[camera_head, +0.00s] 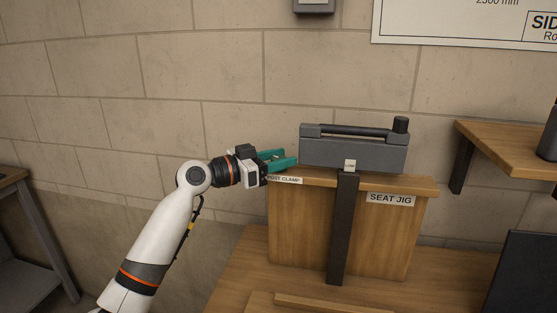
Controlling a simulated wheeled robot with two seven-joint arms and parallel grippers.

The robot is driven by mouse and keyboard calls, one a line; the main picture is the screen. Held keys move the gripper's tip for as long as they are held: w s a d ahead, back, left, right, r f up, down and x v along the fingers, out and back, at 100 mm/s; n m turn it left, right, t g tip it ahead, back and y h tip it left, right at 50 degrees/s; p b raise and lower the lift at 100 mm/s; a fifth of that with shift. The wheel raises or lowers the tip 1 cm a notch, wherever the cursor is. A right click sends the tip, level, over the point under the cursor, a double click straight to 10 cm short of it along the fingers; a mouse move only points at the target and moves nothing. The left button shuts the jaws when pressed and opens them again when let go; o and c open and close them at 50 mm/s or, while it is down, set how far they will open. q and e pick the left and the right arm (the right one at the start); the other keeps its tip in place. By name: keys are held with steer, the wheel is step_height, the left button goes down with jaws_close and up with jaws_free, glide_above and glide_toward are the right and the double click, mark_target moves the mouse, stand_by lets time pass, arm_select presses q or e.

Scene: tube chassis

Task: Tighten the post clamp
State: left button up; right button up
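A wooden stand (300,235) labelled "SEAT JIG" is on the bench, with a grey block (350,153) on its top. A small "POST CLAMP" label (284,180) is on the left end of the stand's top edge. My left gripper (286,157) is just above that label, left of the grey block. Its teal fingers look apart, with nothing clearly between them. Whether a clamp part is hidden behind them, I cannot tell. My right gripper is out of view.
A dark upright post (342,230) stands in front of the stand. A wooden shelf (510,148) with a dark object is at the right. A dark panel (523,272) is at the lower right. A block wall is close behind. The wooden bench (238,285) is clear at front left.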

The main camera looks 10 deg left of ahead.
arm_select(q)
steer(key=shift+a, duration=0.1)
steer(key=shift+s+a+f, duration=0.1)
steer(key=shift+s+a, duration=0.15)
steer(key=b+v, duration=0.3)
steer(key=v, duration=0.8)
steer(key=shift+s, duration=0.1)
